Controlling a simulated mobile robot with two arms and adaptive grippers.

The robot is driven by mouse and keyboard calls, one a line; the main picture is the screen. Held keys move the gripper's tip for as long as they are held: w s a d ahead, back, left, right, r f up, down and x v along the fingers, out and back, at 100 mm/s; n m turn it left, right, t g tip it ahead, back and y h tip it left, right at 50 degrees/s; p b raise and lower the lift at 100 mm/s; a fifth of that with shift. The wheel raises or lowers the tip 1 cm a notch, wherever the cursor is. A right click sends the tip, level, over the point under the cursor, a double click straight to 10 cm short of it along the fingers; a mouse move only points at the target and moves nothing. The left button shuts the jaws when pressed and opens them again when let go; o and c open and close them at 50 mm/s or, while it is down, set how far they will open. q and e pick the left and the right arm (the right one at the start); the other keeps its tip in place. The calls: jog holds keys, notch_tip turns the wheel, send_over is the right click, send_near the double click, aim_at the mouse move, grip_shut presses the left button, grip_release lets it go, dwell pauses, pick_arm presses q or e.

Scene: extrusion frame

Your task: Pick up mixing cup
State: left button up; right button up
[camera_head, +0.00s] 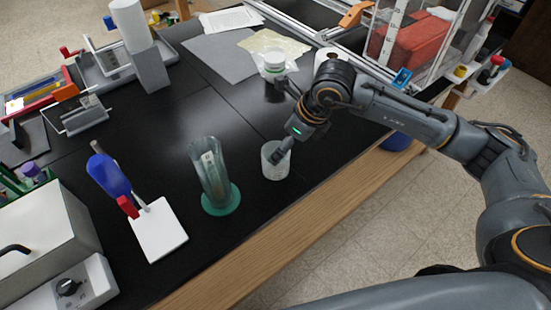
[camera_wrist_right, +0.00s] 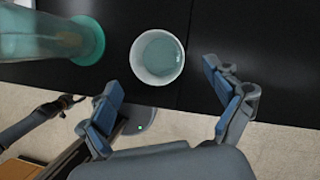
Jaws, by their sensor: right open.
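The mixing cup, which I take to be the small whitish cup (camera_head: 274,170), stands upright on the black bench near its wooden front edge. In the right wrist view the cup (camera_wrist_right: 137,62) is seen from above, with a pale bluish inside. My right gripper (camera_head: 281,120) is open and empty, its fingers spread wide. In the head view one finger overlaps the cup's rim. In the right wrist view the cup lies just beyond the gap between the fingertips (camera_wrist_right: 161,82); I cannot tell whether they touch it.
A clear cylinder with a green base (camera_head: 220,200) stands close left of the cup. A blue and red item stands on a white plate (camera_head: 160,232) further left. A white jar (camera_head: 272,66) stands behind my gripper. The bench between cylinder and jar is clear.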

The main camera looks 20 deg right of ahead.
aim_at(281, 171)
jog(key=p+x, duration=0.2)
jog(key=x, duration=0.1)
jog(key=shift+a, duration=0.25)
jog(key=x, duration=0.2)
jog(key=shift+w+f+p, duration=0.1)
jog(key=shift+f+p, duration=0.15)
jog(key=shift+p, duration=0.15)
jog(key=shift+w+a+f, duration=0.1)
jog(key=shift+f, duration=0.1)
pick_arm(q)
jog(key=w+r, duration=0.2)
jog(key=r, duration=0.1)
jog(key=shift+w, duration=0.15)
pick_arm(e)
jog(key=c, duration=1)
